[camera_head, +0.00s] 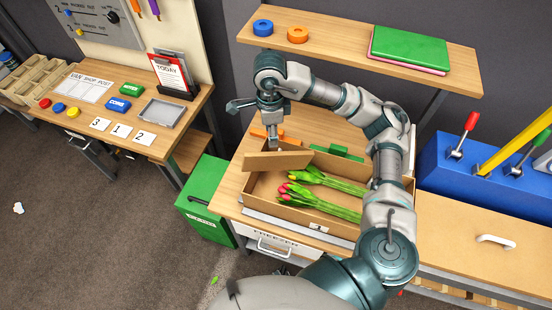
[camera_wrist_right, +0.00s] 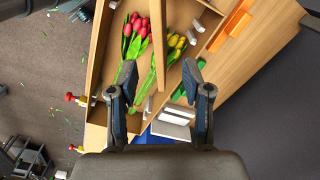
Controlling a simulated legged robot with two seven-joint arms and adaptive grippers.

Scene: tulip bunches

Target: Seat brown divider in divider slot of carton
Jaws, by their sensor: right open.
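The brown carton (camera_head: 290,215) lies open on the wooden bench, with tulip bunches (camera_head: 328,182) inside. The brown divider (camera_head: 278,160) sits at the carton's left end in the head view, looking tilted above the rim. In the right wrist view the divider (camera_wrist_right: 158,45) appears as a narrow board between red tulips (camera_wrist_right: 136,32) and yellow tulips (camera_wrist_right: 176,45). My right gripper (camera_wrist_right: 160,88) is open, its fingers either side of the divider's near end in that picture; contact cannot be told. The divider slot cannot be made out. My left gripper is not in view.
A raised shelf (camera_head: 340,30) with blue and orange rings and green and pink pads stands behind the carton. A blue lever box (camera_head: 445,170) is to the right. A green bin (camera_head: 205,205) stands left of the bench. Orange and green pieces lie behind the carton.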

